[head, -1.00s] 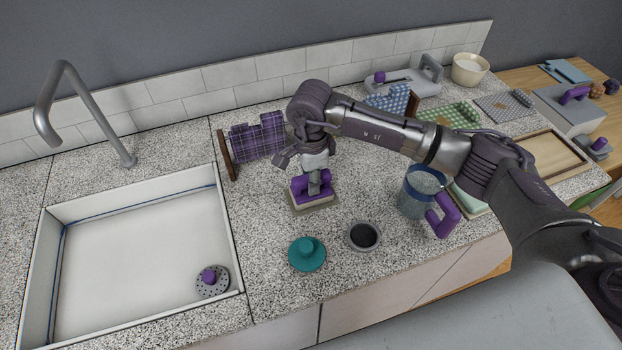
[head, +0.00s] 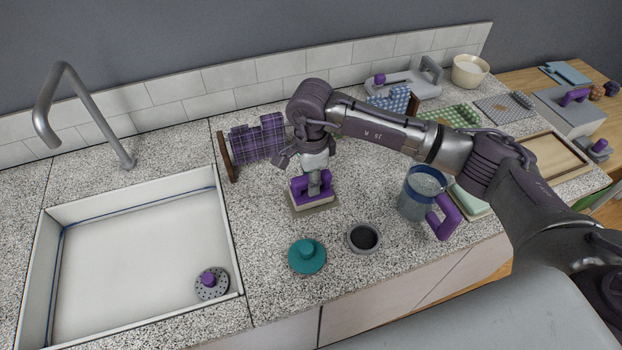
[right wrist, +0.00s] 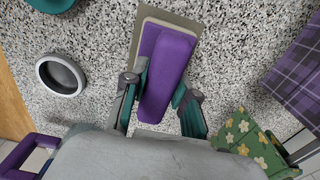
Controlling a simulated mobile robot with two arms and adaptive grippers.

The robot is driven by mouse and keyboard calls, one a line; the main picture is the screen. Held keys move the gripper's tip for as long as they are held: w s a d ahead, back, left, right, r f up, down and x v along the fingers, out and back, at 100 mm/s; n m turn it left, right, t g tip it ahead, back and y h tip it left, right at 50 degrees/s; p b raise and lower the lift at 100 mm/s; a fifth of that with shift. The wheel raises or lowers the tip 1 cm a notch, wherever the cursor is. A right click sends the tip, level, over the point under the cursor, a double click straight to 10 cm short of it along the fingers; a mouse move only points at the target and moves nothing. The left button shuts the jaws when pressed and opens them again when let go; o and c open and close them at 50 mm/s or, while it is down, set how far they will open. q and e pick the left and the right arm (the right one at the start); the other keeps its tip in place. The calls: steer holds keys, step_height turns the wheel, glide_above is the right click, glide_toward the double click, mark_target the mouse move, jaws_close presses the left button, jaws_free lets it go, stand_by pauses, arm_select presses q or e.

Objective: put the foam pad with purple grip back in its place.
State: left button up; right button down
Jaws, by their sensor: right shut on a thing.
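The foam pad with purple grip (head: 299,200) is on the counter, behind the teal-knobbed lid, with a thin olive-beige edge showing under or around it. I cannot tell whether that edge is part of the pad or a separate base. My right gripper (head: 314,184) comes down from above and is shut on the purple grip. In the right wrist view, the purple grip (right wrist: 166,72) lies between the two fingers (right wrist: 160,98), and the flat beige part (right wrist: 152,17) shows beyond it. The pad's underside is hidden. My left gripper is not in view.
A teal knobbed lid (head: 307,256) and a small dark-filled cup (head: 363,238) stand in front. A blue jug (head: 416,205) is to the right, purple plaid cloth (head: 262,140) to the left rear. The sink (head: 140,270) is at left. Green flowered cloth (right wrist: 240,135) shows in the wrist view.

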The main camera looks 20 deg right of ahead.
steer(key=shift+f+b, duration=0.35)
steer(key=shift+f, duration=0.05)
steer(key=c, duration=0.8)
jaws_free()
steer(key=shift+r, duration=0.1)
steer(key=shift+c, duration=0.2)
step_height(320, 180, up, 12)
